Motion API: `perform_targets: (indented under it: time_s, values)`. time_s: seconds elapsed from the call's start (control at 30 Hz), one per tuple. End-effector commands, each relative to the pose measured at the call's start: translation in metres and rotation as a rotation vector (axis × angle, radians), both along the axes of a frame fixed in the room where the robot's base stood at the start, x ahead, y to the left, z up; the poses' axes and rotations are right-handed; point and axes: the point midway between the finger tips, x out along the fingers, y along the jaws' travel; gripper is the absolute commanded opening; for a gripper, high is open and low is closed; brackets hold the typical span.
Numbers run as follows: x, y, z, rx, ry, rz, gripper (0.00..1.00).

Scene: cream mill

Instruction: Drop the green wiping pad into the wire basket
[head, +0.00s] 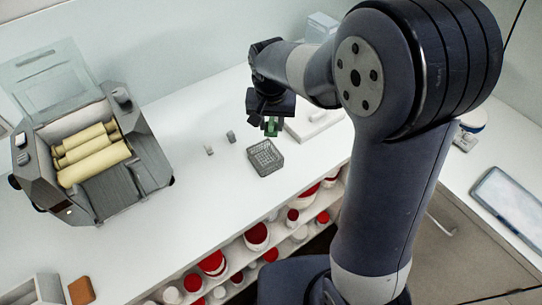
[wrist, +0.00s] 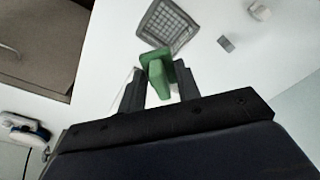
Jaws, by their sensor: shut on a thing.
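The green wiping pad (wrist: 157,72) is held between the two fingers of my gripper (wrist: 160,85), which is shut on it. In the head view the pad (head: 271,128) shows as a small green patch under my gripper (head: 268,120), above the white counter. The wire basket (head: 265,158) is a small grey mesh basket on the counter, just below and nearer than my gripper in the head view. In the wrist view the basket (wrist: 167,24) lies beyond the fingertips, and the pad overlaps its near edge. No pad is seen inside the basket.
A grey machine with cream rollers (head: 90,152) stands at the left. A white flat piece (head: 314,122) lies right of my gripper. Shelves with red and white tubs (head: 257,236) are below the counter edge.

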Motion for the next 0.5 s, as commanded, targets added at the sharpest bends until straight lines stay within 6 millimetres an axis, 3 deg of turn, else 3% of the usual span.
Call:
perform_targets:
  time_s: [0.5]
  values:
    - [0.0, 0.0, -0.055, 0.0, 0.0, 0.0, 0.07]
